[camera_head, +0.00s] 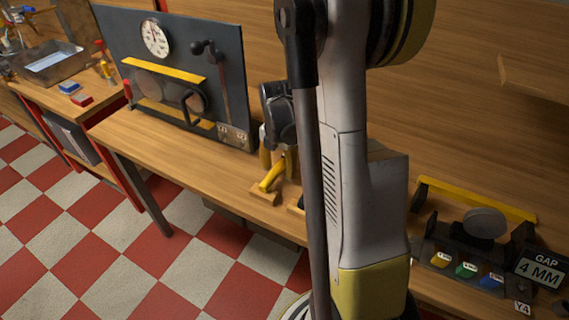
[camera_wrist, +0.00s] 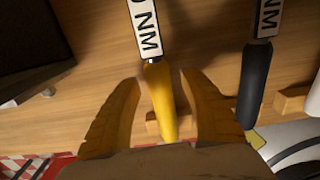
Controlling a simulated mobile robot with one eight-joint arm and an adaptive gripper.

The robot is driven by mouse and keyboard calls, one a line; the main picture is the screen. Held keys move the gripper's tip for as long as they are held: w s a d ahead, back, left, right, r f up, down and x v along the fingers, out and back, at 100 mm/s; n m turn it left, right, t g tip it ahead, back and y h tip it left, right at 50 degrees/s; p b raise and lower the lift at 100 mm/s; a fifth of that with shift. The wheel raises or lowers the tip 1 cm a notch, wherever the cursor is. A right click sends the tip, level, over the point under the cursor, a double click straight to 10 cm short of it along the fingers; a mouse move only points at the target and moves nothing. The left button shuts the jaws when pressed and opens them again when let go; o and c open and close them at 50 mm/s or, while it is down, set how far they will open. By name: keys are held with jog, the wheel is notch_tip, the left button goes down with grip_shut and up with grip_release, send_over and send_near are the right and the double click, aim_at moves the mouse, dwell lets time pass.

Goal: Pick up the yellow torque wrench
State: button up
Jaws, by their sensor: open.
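The yellow torque wrench (camera_wrist: 160,95) lies between the two fingers of my gripper (camera_wrist: 158,82) in the wrist view, with a white "NM" label above its handle. A gap shows on both sides of the handle, so the fingers are open around it and not closed on it. The lower end of the handle is near a small wooden block (camera_wrist: 153,124). In the head view the yellow wrench (camera_head: 272,177) shows at the bench's front edge, below my gripper (camera_head: 277,165). Part of the wrench is hidden there by my gripper and arm.
A black-handled wrench (camera_wrist: 252,90) with a similar label lies just to the right, close to my right finger. A dark panel (camera_head: 226,75) with a dial stands behind left on the bench (camera_head: 150,148). A dark fixture with coloured tags (camera_head: 465,268) stands at right.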

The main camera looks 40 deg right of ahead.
jog(key=shift+r, duration=0.1)
grip_shut()
jog(key=shift+r, duration=0.15)
